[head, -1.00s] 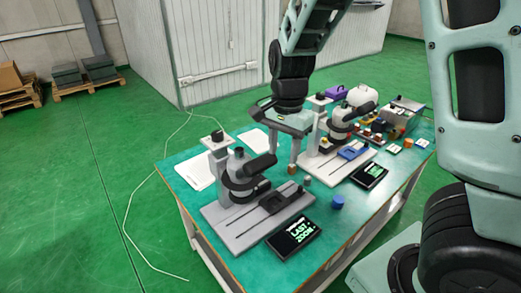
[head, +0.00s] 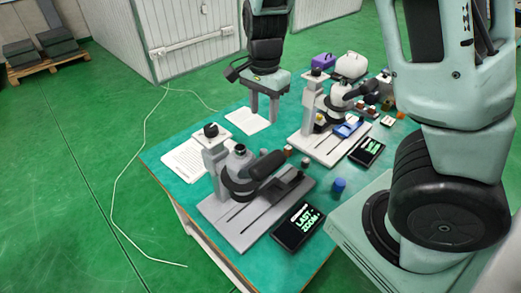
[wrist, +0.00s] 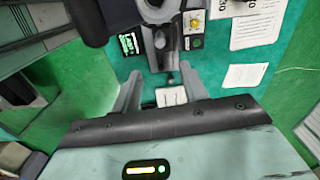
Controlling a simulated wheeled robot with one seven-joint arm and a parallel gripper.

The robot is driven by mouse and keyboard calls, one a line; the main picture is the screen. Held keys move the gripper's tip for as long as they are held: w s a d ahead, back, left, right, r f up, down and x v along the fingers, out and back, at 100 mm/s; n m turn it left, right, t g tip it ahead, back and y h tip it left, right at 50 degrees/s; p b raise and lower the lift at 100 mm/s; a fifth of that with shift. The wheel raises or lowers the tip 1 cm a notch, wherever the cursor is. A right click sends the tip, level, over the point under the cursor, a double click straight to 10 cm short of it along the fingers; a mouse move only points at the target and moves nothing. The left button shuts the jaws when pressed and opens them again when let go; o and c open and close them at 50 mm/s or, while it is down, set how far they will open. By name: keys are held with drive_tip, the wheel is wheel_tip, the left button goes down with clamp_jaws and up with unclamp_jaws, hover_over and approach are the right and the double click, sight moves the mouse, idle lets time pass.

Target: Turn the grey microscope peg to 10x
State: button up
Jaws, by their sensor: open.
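The grey microscope (head: 240,170) stands at the near left of the table in the head view, on a grey slotted base (head: 243,235). A dark knob (head: 211,130) tops its grey post, but I cannot make out which part is the peg or its setting. A black screen (head: 298,226) in front of it reads "LAST ZOOM" in green. My gripper (head: 264,108) is open and empty, pointing down by the table's far edge, behind and apart from the grey microscope. Its spread fingers also show in the wrist view (wrist: 161,75).
A white microscope (head: 337,100) with a blue stage and its own screen (head: 367,151) stands behind right. A blue cylinder (head: 338,187) and small brown and grey cylinders lie between. Papers (head: 186,160) lie along the far-left edge.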

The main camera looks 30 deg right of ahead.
sight(263, 150)
wheel_tip(263, 150, down, 16)
drive_tip(key=shift+r+p, duration=0.1)
drive_tip(key=shift+p, duration=0.3)
clamp_jaws()
